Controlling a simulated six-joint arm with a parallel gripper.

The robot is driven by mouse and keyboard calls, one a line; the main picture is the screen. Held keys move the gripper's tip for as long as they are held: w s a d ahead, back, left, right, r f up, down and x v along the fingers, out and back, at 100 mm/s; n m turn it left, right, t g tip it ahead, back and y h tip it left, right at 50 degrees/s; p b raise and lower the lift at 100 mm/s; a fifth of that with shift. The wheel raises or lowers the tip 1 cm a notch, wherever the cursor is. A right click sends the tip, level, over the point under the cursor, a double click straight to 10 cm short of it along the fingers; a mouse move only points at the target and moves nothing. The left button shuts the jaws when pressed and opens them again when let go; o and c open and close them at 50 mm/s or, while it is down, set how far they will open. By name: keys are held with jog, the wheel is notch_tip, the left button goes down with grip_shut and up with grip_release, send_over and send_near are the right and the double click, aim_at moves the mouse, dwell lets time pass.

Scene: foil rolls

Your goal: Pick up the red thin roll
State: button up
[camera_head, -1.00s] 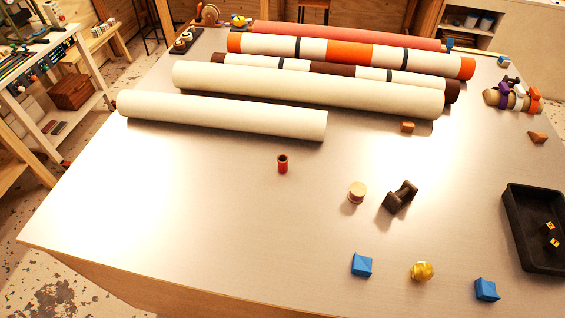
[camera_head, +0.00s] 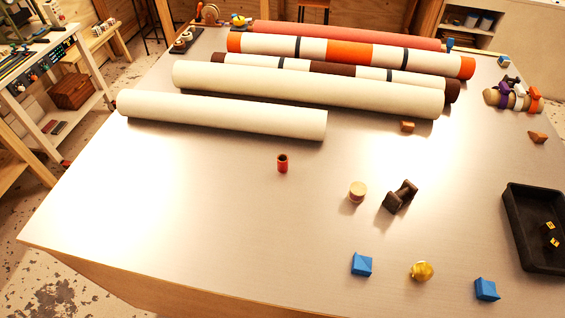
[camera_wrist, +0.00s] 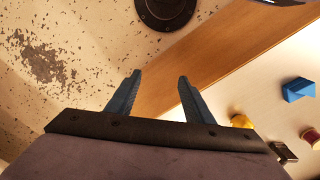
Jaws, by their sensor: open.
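A long, thin red roll (camera_head: 345,36) lies at the back of the table in the head view, behind the other long rolls. It is partly hidden by the white and orange roll (camera_head: 350,54) in front of it. A small red cylinder (camera_head: 282,164) stands upright near the middle of the table. My gripper (camera_wrist: 158,82) shows only in the wrist view. Its two fingers are apart with nothing between them. It is over the floor beside the wooden table edge (camera_wrist: 200,58), and no long roll shows in that view.
Dark-banded (camera_head: 330,68) and cream (camera_head: 300,90) rolls lie in front, with a shorter cream roll (camera_head: 220,115). Blue blocks (camera_head: 362,265), a yellow piece (camera_head: 422,271), a spool (camera_head: 357,191), a dark holder (camera_head: 400,196) and a black tray (camera_head: 516,236) occupy the right. The front left is clear.

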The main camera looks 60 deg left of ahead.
jog(key=shift+r, duration=0.1)
notch_tip(320, 180, up, 5)
jog(key=w+a+f+n+t+y+b, duration=0.1)
jog(key=w+a+n+t+y, duration=0.15)
jog(key=w+a, duration=0.85)
jog(key=w+a+n+t+y+b, duration=0.15)
jog(key=a+n, duration=0.25)
jog(key=a, duration=1.5)
jog(key=n+t+y+b, duration=0.1)
jog(key=n+t+y, duration=0.2)
jog(key=n+y, duration=0.3)
send_over(284, 165)
jog(key=s+d, duration=0.3)
jog(key=d, duration=0.1)
jog(key=y, duration=0.1)
jog(key=shift+m, duration=0.45)
jog(key=f, duration=0.5)
jog(key=shift+w+d, duration=0.15)
jog(key=shift+w, duration=0.05)
jog(key=shift+s+f+y, duration=0.1)
jog(key=shift+f+y, duration=0.2)
jog(key=shift+f, duration=0.05)
jog(key=shift+p+x, duration=0.4)
jog(key=shift+x, duration=0.7)
